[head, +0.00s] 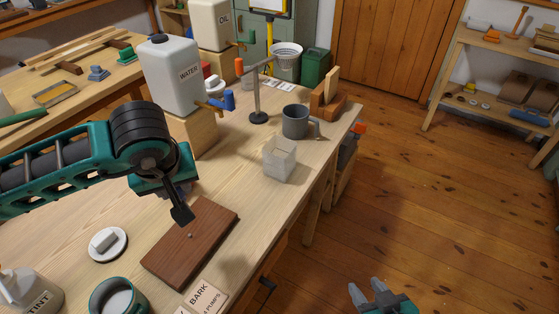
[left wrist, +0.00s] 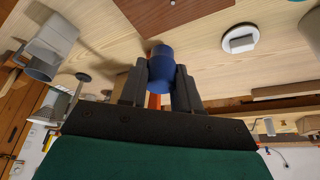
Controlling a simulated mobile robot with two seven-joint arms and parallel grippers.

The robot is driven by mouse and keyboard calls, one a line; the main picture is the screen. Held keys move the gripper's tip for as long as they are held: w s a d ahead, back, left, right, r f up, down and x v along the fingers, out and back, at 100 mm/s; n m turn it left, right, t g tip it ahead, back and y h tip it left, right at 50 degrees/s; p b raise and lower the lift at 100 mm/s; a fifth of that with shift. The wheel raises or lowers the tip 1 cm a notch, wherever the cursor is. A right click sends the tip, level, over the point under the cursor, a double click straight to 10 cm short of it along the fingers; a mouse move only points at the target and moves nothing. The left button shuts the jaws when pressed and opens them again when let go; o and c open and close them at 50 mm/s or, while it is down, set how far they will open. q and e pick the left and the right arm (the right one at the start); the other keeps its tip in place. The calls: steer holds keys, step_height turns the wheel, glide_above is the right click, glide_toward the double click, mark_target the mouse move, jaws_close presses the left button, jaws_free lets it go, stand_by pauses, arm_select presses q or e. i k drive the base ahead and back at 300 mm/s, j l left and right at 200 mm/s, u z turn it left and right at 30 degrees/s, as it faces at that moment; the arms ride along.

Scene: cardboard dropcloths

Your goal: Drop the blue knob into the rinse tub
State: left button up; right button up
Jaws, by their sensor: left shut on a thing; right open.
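The blue knob (left wrist: 162,68) sits between the fingertips of my left gripper (left wrist: 160,85) in the left wrist view. An orange piece (left wrist: 153,101) shows just behind it between the fingers. In the head view my left gripper (head: 182,212) hangs above the dark wooden board (head: 205,228), and its fingers hide the knob. A pale square tub (head: 280,160), which may be the rinse tub, stands to the right of the gripper, apart from it; it also shows in the left wrist view (left wrist: 54,35). My right gripper (head: 368,289) is open and empty at the bottom, over the floor.
A grey mug (head: 296,121) stands behind the square tub. A dark stand (head: 257,100) and a water container (head: 173,75) with a blue tap are farther back. A white disc (head: 118,250), a teal pot (head: 103,303) and a tint bottle (head: 30,290) lie left. Bare tabletop separates board and tub.

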mark_target(274, 170)
steer(key=k, duration=0.25)
steer(key=k+u, duration=0.4)
steer(key=u, duration=0.2)
steer(key=i+l+u, duration=0.15)
steer(key=u, duration=0.7)
steer(key=i+l, duration=0.1)
steer(key=l, duration=0.35)
steer(key=i+l, duration=0.1)
steer(key=l, duration=0.4)
steer(key=i+l, duration=0.1)
steer(key=l, duration=0.35)
steer(key=i+l, duration=0.1)
steer(key=l, duration=0.8)
steer(key=i+l, duration=0.15)
steer(key=l, duration=0.35)
steer(key=i+l, duration=0.1)
steer(key=l, duration=0.35)
